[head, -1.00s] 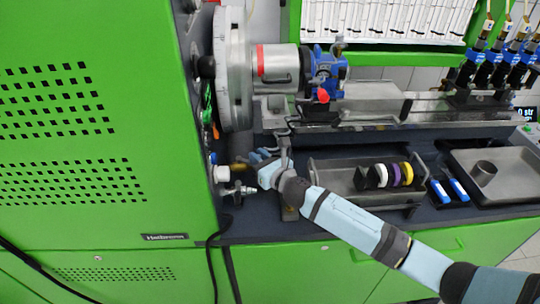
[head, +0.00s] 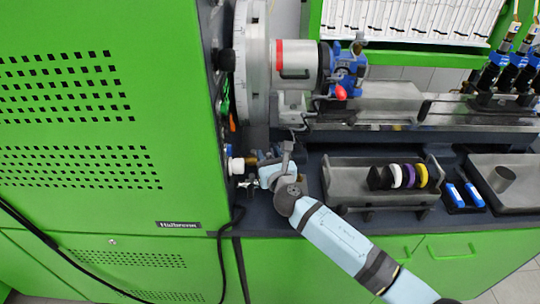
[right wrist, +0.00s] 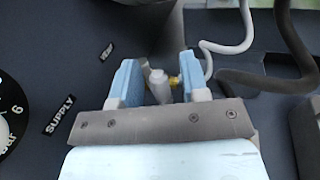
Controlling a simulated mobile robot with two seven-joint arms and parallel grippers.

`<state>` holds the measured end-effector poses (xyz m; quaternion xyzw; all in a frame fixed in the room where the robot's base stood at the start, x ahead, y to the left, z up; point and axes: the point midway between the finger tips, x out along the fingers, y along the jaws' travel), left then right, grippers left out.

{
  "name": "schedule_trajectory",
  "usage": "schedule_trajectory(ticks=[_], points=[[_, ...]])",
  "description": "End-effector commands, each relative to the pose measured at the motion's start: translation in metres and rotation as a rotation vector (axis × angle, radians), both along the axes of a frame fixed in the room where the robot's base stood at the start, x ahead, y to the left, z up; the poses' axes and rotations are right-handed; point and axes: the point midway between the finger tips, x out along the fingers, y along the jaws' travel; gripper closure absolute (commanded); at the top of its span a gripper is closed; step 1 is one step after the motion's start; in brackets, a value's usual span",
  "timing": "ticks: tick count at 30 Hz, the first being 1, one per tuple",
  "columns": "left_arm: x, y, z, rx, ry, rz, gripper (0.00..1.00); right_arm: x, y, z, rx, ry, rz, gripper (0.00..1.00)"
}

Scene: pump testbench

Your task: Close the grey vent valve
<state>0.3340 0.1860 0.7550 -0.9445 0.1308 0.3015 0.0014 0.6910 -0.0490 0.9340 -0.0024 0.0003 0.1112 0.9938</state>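In the right wrist view, a grey valve handle (right wrist: 159,86), which I take to be the vent valve, stands between the two light-blue fingers of my right gripper (right wrist: 162,82). Gaps show on both sides of it, so the gripper is open around it and not clamped. The gripper hides the handle there. My left gripper is not in view.
A gauge (right wrist: 10,115) and a SUPPLY label (right wrist: 60,115) are on the dark panel. A grey hose (right wrist: 240,40) and a dark hose (right wrist: 285,70) run at the right. The green cabinet (head: 100,120) fills the left; a tray with coloured rings (head: 345,185) stands right of my gripper.

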Motion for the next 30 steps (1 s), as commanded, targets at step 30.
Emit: schedule_trajectory(ticks=[30], points=[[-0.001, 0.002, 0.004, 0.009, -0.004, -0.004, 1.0, -0.13, -0.029, 0.0, 0.0, 0.0, 0.001, 0.59]])
